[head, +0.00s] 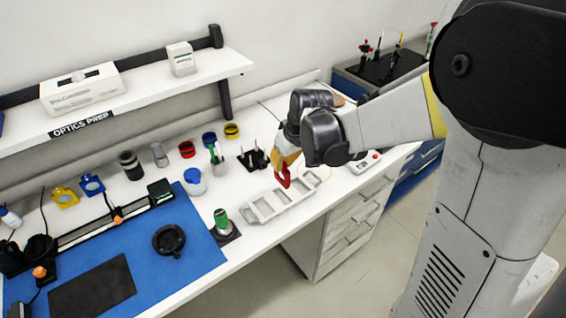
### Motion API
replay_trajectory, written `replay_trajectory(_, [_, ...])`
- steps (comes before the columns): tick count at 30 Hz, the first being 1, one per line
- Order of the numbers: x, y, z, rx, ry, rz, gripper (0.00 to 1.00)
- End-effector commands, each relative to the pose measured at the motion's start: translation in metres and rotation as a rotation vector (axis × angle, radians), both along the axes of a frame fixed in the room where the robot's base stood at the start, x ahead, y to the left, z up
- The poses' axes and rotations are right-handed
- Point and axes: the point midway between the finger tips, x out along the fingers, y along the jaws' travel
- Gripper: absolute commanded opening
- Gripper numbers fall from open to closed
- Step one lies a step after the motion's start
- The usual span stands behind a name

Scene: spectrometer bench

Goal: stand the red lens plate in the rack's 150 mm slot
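The red lens plate (283,176) hangs upright below my gripper (285,164) in the head view. My gripper appears shut on its upper part, though the fingertips are small and partly hidden by my wrist. The light grey rack (251,213) lies on the white bench, a long frame with several openings side by side. No slot markings are readable.
A green-topped cylinder on a black base (221,220) stands left of the rack. Behind are a black holder (253,158) and a cup of pens (218,161). A white device (365,162) lies to the right. The blue mat (200,255) holds a round black dish (169,240).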

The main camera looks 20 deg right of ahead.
Motion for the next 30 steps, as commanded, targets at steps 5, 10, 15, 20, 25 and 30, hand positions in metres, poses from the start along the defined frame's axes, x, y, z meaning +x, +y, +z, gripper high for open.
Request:
replay_trajectory(5, [0.000,0.000,0.000,-0.001,0.000,0.000,0.00])
replay_trajectory(10, [0.000,0.000,-0.007,-0.001,0.000,0.000,0.00])
replay_trajectory(15, [0.000,0.000,-0.022,-0.001,0.000,0.000,0.00])
replay_trajectory(20, [0.000,0.000,-0.039,-0.001,0.000,0.000,0.00])
replay_trajectory(25, [0.000,0.000,-0.058,-0.001,0.000,0.000,0.00])
replay_trajectory(30, [0.000,0.000,-0.071,-0.001,0.000,0.000,0.00])
